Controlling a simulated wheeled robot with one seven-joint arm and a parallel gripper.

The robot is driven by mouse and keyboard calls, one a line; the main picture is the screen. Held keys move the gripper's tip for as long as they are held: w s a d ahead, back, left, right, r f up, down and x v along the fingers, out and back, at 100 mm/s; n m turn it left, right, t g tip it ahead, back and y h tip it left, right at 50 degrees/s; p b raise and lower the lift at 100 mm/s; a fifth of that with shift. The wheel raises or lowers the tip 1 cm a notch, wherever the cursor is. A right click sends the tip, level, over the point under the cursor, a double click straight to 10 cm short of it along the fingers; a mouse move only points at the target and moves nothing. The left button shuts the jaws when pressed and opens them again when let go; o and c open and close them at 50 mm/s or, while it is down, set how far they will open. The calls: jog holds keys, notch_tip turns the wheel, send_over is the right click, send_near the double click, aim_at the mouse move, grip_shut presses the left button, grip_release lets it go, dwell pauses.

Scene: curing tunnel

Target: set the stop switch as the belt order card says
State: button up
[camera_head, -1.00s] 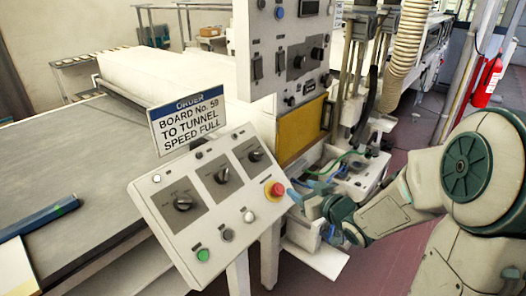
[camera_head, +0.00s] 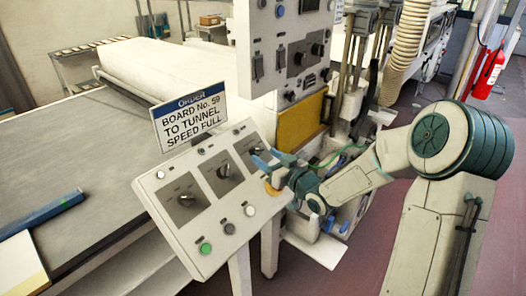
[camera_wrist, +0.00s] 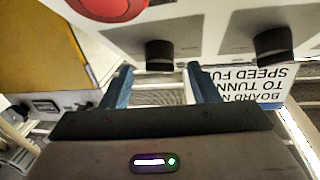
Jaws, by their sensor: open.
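The belt order card (camera_head: 190,120) stands behind the control panel (camera_head: 205,240) and reads "ORDER, BOARD No. 59, TO TUNNEL, SPEED FULL". The panel has a left rotary switch (camera_head: 186,200) and a middle one (camera_head: 224,171); the right one is mostly hidden by my gripper. Their labels are too small to read. My gripper (camera_head: 262,157) is open and empty over the panel's right edge. In the wrist view, a black knob (camera_wrist: 160,54) lies just beyond the gap between my fingertips (camera_wrist: 160,80). A red button (camera_wrist: 108,6) shows at the top; my gripper hides it in the head view.
A green button (camera_head: 205,248) and small grey and white buttons line the panel's lower edge. A taller switch cabinet (camera_head: 290,50) stands behind, with a yellow panel (camera_head: 301,128) below it. A blue bar (camera_head: 40,214) lies on the left table.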

aim_at(257, 150)
jog(key=shift+x, duration=1.35)
jog(key=c, duration=1)
jog(key=shift+o, duration=0.2)
